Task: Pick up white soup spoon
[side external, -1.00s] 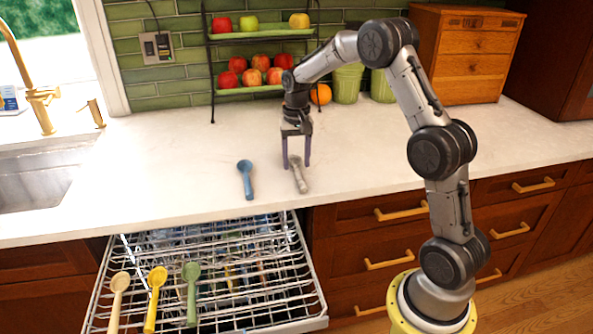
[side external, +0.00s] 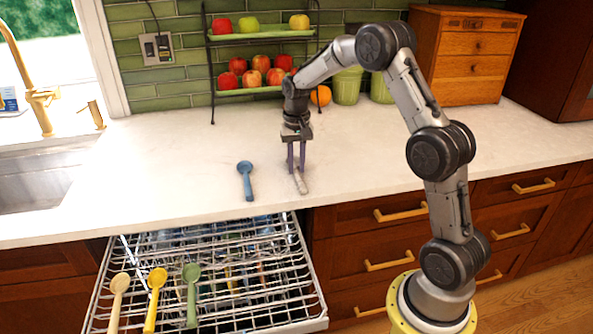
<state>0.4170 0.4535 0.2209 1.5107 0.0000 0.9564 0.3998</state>
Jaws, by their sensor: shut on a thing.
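A whitish-grey spoon (side external: 300,183) lies on the white countertop, its handle pointing toward the counter's front edge. My gripper (side external: 296,167) points straight down over it, its two purple fingers drawn close together and shut on the spoon near its bowl end. The fingers hide most of the bowl. The spoon appears to be still at the counter surface; I cannot tell any gap beneath it.
A blue spoon (side external: 246,180) lies to the left on the countertop (side external: 180,190). Below, the pulled-out dishwasher rack (side external: 262,308) carries a beige spoon (side external: 119,290), a yellow spoon (side external: 154,300) and a green spoon (side external: 191,294). A fruit stand (side external: 210,75) stands behind.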

